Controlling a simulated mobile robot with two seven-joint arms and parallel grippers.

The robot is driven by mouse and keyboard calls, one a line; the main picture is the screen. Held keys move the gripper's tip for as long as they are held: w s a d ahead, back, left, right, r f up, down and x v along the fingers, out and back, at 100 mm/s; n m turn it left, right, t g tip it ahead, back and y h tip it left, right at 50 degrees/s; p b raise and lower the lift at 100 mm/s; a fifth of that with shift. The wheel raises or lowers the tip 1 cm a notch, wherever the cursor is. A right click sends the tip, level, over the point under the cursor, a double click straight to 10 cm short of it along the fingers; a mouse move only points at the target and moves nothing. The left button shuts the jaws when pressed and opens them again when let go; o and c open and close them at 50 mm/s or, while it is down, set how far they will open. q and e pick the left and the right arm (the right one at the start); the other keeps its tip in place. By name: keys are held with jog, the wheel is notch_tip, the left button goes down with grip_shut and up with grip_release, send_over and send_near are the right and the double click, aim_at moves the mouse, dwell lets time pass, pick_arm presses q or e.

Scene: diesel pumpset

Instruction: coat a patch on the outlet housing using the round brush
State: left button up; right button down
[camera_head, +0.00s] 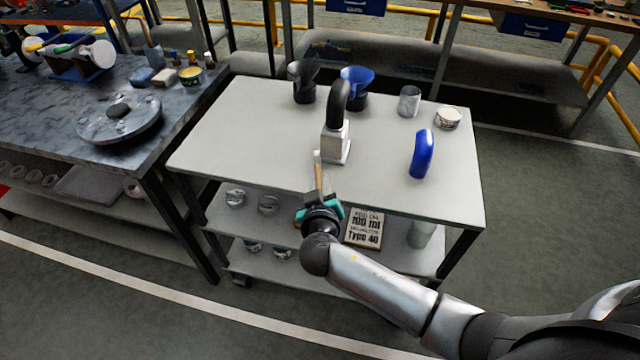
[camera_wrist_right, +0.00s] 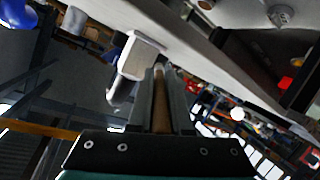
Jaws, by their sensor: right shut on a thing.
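The outlet housing (camera_head: 336,146) is a pale grey block with a black curved pipe (camera_head: 339,95) rising from it. It stands upright near the front edge of the trolley's top shelf; the wrist view shows its pale block (camera_wrist_right: 143,56) just beyond my fingers. My right gripper (camera_head: 320,203) is in front of the trolley edge, shut on the round brush (camera_head: 319,172). The brush's light tip points up, close to the housing's lower left; I cannot tell whether they touch. In the wrist view the brush's brown handle (camera_wrist_right: 161,105) lies between the fingers. My left gripper is not in view.
The trolley top (camera_head: 240,130) also bears a black funnel cup (camera_head: 304,82), a blue funnel (camera_head: 356,80), a grey cup (camera_head: 409,101), a tin (camera_head: 447,118) and a blue curved part (camera_head: 421,154). A sign (camera_head: 364,228) stands below. A workbench (camera_head: 60,130) is at left.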

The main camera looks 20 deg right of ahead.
jog(key=shift+w+d, duration=0.4)
jog(key=shift+w, duration=0.25)
